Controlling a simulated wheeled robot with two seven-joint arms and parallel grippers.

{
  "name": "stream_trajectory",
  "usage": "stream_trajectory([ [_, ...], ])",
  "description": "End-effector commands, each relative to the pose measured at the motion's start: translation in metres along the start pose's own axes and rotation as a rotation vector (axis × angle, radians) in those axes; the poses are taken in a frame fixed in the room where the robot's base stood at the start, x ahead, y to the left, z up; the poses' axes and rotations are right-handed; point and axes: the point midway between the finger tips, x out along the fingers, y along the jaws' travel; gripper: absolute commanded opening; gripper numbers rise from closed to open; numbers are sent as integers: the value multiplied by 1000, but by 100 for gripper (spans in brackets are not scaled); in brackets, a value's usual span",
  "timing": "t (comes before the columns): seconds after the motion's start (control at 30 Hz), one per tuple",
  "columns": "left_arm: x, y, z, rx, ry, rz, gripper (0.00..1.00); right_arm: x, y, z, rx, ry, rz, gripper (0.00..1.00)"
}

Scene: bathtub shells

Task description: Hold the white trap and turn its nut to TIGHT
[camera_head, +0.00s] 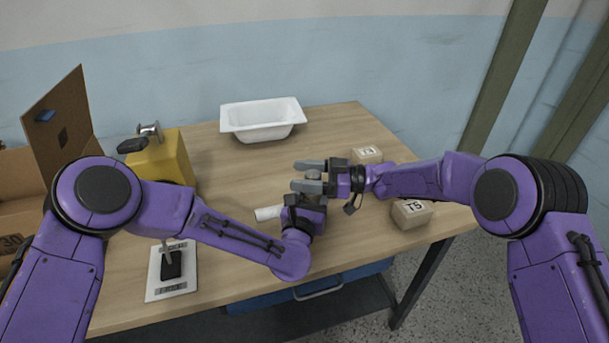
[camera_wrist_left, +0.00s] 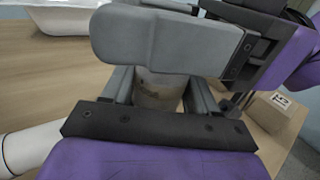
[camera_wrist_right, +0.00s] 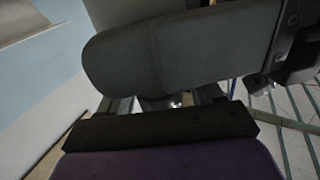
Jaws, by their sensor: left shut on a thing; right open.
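The white trap (camera_head: 268,213) lies low over the table, its pale pipe end sticking out left of my grippers. In the left wrist view the pipe (camera_wrist_left: 24,152) shows at the lower left, and a beige part of the trap (camera_wrist_left: 158,92) sits between my left fingers. My left gripper (camera_head: 309,188) is shut on the trap. My right gripper (camera_head: 297,175) is open, coming in from the right, its fingers spread to either side just at the top of the trap. The nut and its TIGHT mark are hidden by the fingers.
A white bathtub shell (camera_head: 262,135) stands at the back of the table. A yellow block (camera_head: 165,160) with a metal fitting is at left, beside a cardboard box (camera_head: 60,115). A plate with a lever (camera_head: 172,285) lies front left. Small boxes (camera_head: 411,214) (camera_head: 367,154) stand at right.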

Motion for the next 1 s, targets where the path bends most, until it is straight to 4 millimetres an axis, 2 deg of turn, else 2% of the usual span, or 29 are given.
stream_trajectory([
  [0.03,0,0,0,0,-1,0,23,0,0,0,0,0,0,55],
  [0.17,0,0,0,0,-1,0,23,0,0,0,0,0,0,13],
  [0.37,0,0,0,0,-1,0,23,0,0,0,-4,0,-25,13],
  [0.7,0,0,0,-1,0,-1,23,-2,-4,2,-5,-2,-322,13],
  [1.0,0,-1,0,-1,0,-1,23,-3,-7,1,-2,-4,-414,13],
])
